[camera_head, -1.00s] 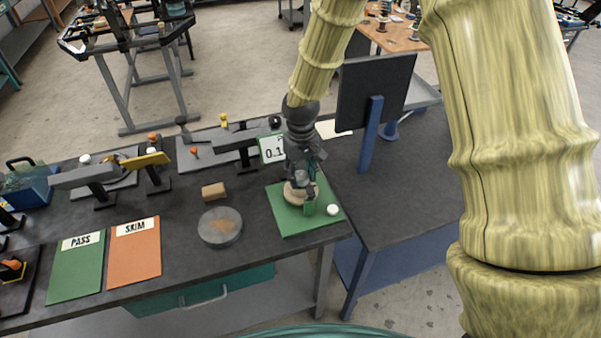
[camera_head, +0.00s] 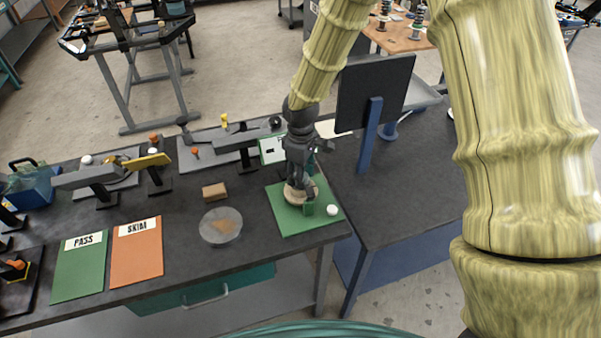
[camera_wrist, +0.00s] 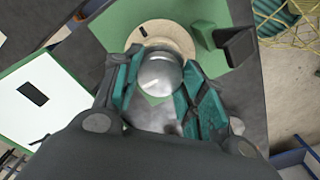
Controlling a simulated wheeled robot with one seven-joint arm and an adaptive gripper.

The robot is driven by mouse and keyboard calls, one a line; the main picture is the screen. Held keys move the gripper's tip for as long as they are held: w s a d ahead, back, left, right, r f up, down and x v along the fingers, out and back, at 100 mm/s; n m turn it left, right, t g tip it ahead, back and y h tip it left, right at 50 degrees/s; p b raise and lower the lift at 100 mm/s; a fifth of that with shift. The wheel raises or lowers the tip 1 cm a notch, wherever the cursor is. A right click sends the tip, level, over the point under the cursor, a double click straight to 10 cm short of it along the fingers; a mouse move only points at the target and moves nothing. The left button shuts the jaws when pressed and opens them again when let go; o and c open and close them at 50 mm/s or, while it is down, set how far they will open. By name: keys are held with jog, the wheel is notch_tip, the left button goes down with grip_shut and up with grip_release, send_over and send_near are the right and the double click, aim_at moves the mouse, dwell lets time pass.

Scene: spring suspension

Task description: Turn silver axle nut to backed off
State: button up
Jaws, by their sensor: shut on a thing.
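The silver axle nut (camera_wrist: 160,73) shows in the wrist view as a shiny round piece on a beige round base (camera_wrist: 165,35). A small dark mark lies on the base near its upper left edge. My gripper (camera_wrist: 158,84) is shut on the nut, with one teal finger at its left and one at its right. In the head view my gripper (camera_head: 299,184) points down over the beige base (camera_head: 293,196) on a green mat (camera_head: 287,222), and it hides the nut there.
A green block (camera_head: 308,208) and a white knob (camera_head: 332,210) stand close to the base on the mat. A white display (camera_head: 271,150) is behind, partly covered by my gripper. A dark upright panel (camera_head: 372,92) stands at right.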

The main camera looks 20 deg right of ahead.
jog(key=shift+w+n, duration=0.1)
jog(key=shift+n, duration=0.2)
jog(key=o, duration=1)
jog(key=shift+o, duration=0.2)
notch_tip(320, 180, up, 12)
dwell(0.6)
